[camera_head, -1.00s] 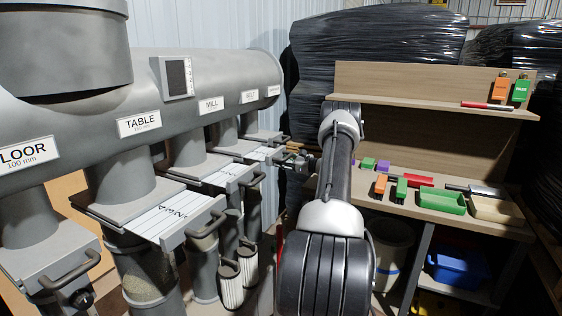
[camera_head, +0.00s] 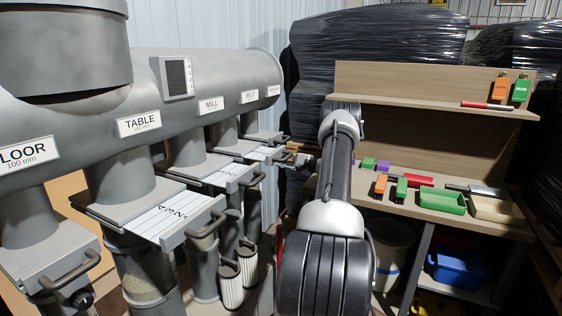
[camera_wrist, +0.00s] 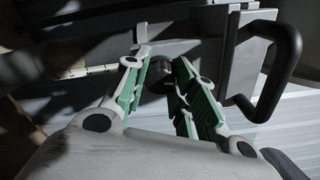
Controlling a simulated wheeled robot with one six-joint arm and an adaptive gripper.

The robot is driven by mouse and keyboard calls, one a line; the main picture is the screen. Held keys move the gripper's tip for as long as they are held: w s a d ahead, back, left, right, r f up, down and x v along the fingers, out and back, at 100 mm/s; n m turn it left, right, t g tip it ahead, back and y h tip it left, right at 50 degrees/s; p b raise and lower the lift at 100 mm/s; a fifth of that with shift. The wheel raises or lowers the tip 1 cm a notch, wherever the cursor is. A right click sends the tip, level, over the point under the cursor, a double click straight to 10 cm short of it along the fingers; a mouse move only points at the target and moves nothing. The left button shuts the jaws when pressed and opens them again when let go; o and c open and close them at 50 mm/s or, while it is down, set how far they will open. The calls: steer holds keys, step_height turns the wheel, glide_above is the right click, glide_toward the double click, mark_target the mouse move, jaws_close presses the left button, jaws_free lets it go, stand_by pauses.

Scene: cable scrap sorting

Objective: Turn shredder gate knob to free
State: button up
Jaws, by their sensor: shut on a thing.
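The shredder gate knob (camera_wrist: 156,80) is a small dark round knob in the wrist view, at the edge of a grey gate body. My gripper (camera_wrist: 165,75) has its two green-padded fingers around the knob, one on each side, and is shut on it. The fingers hide part of the knob and any mark of its position. In the head view my gripper (camera_head: 302,159) is small and partly hidden at the far end of the row of gates, beside the farthest gate (camera_head: 264,136). The farthest pipe label is too small to read.
A black gate handle (camera_wrist: 280,65) stands close to the right of my fingers. Nearer gates marked TABLE (camera_head: 165,215) and MILL (camera_head: 222,172) carry jutting handles. A wooden bench (camera_head: 515,232) with bins and tools stands right of my arm.

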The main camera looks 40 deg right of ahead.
steer(key=shift+n, duration=0.9)
steer(key=o, duration=1)
steer(key=shift+o, duration=0.2)
steer(key=v, duration=1.2)
steer(key=shift+f, duration=0.1)
